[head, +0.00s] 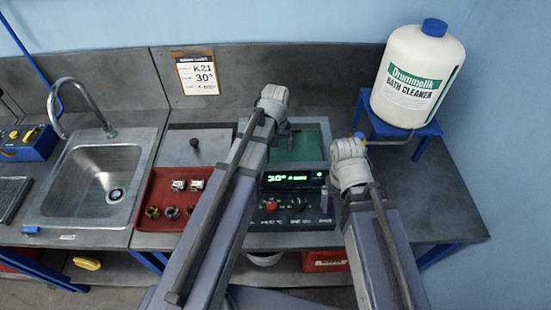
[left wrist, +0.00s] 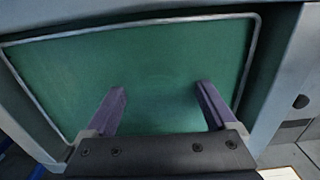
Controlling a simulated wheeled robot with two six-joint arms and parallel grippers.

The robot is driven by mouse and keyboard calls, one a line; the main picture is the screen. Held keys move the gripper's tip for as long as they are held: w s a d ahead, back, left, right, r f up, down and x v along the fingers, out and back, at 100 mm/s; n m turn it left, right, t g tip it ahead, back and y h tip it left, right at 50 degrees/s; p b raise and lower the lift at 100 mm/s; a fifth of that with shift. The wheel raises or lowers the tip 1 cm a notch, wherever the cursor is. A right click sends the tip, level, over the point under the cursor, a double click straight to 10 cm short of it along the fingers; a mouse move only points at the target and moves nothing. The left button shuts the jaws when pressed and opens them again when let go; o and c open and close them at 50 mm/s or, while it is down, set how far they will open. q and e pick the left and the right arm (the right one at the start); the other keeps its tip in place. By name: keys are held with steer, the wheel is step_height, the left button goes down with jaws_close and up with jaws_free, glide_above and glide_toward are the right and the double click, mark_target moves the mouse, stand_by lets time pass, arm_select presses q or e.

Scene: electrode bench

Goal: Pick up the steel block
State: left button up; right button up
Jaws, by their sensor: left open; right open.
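Two small silvery pieces (head: 179,185) sit in the red tray (head: 166,190) left of my left arm in the head view. One may be the steel block, but they are too small to tell. My left gripper (left wrist: 160,92) is open and empty over the green bath (left wrist: 155,60), with both fingers showing in the left wrist view. In the head view its fingers are mostly hidden behind my wrist. My right gripper (head: 349,148) is at the bench's right part, below the cleaner jug. Its fingers are largely hidden by its wrist.
Brass and dark rings (head: 172,212) lie in the tray's front. A control panel (head: 292,205) stands before the bath. A sink (head: 95,185) is at left, a cleaner jug (head: 415,75) on a blue stand (head: 400,128) at right. The right bench top is clear.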

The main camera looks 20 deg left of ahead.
arm_select(q)
jaws_close()
stand_by(0.6)
